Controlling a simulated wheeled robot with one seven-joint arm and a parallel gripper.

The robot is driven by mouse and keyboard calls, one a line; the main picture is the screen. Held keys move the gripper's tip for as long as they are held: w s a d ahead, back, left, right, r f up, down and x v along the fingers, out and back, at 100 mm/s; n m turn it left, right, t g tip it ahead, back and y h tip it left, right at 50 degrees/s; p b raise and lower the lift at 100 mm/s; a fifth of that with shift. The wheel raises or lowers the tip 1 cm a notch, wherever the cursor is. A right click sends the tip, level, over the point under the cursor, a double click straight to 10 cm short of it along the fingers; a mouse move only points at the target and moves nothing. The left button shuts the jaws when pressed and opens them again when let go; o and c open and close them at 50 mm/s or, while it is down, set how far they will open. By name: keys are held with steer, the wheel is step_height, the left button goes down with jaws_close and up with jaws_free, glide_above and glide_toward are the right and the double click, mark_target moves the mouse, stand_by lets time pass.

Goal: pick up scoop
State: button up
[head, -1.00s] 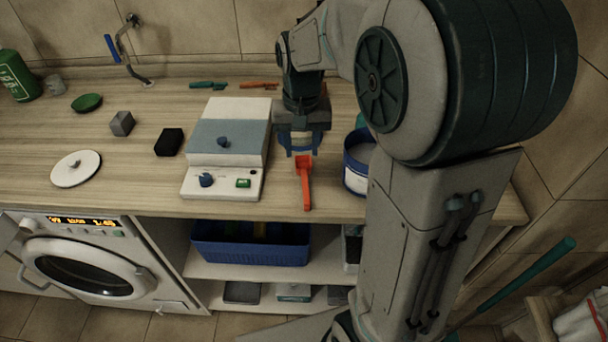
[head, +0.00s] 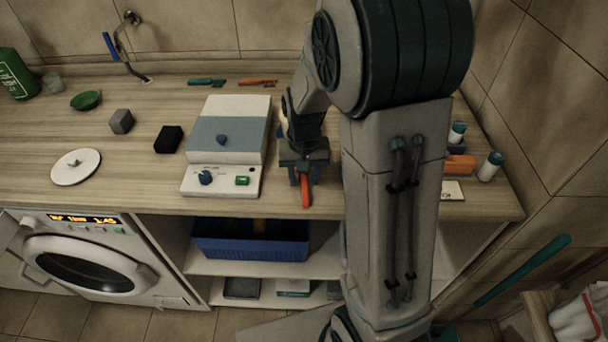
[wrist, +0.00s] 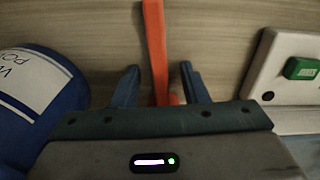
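The red-orange scoop (head: 306,190) lies on the wooden counter just right of the white device with the blue knob. In the head view my gripper (head: 303,182) is low over it and hides its far end. In the wrist view the scoop's handle (wrist: 155,45) runs between my two blue fingers (wrist: 158,82). A gap shows on each side of the handle, so my gripper is open around it and not closed on it. The scoop's bowl end is mostly hidden by the gripper body.
The white device (head: 228,145) stands close left of the scoop. A blue labelled tub (wrist: 40,105) stands close on the other side, hidden behind my arm in the head view. The counter's front edge is near. White bottles (head: 490,166) stand at the right.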

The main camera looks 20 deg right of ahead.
mark_target(304, 176)
jaws_close()
step_height(304, 176, up, 10)
steer(key=shift+b, duration=0.3)
